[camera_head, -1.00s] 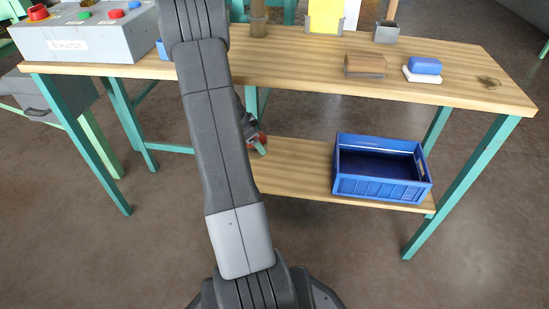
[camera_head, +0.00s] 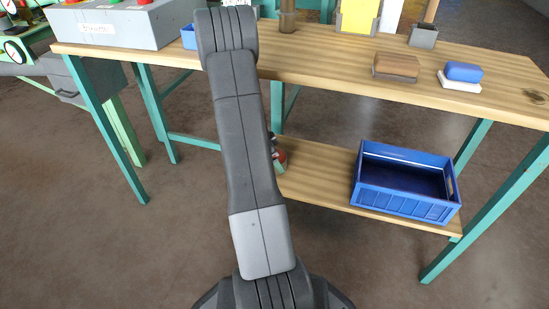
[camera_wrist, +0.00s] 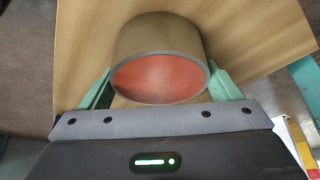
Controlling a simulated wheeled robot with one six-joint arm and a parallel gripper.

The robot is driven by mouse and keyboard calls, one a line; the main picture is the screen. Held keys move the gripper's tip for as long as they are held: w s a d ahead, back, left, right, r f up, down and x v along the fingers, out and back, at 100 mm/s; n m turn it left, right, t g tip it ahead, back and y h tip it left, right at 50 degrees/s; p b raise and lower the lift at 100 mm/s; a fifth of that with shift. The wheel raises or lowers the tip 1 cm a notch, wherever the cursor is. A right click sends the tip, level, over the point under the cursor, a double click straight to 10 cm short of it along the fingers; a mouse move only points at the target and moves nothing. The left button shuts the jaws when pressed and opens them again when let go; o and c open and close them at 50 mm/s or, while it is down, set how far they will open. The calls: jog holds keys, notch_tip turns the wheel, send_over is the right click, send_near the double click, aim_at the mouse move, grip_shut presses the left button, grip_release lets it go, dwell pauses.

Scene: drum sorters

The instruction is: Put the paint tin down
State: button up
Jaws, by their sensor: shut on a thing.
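The paint tin (camera_wrist: 157,36) has a grey-brown side and an orange-red end face. In the wrist view it sits between the two green fingers of my gripper (camera_wrist: 160,86), which is shut on it. Pale wood lies behind the tin; I cannot tell whether the tin touches it. In the head view my arm hides most of the gripper. Only a small red part of the tin (camera_head: 281,157) shows beside the arm, by the left end of the lower wooden shelf (camera_head: 318,172).
A blue crate (camera_head: 405,208) stands on the right of the lower shelf, with bare wood to its left. The bench top (camera_head: 330,65) above carries a brown block (camera_head: 396,66), a blue-and-white block (camera_head: 462,73) and a grey control box (camera_head: 115,27). Teal legs frame the bench.

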jog(key=o, duration=1.5)
jog(key=shift+f, duration=0.1)
jog(key=shift+o, duration=0.2)
jog(key=shift+r, duration=0.25)
jog(key=p+v, duration=0.4)
jog(key=v, duration=0.7)
jog(key=shift+a+r, duration=0.25)
jog(key=shift+r, duration=0.05)
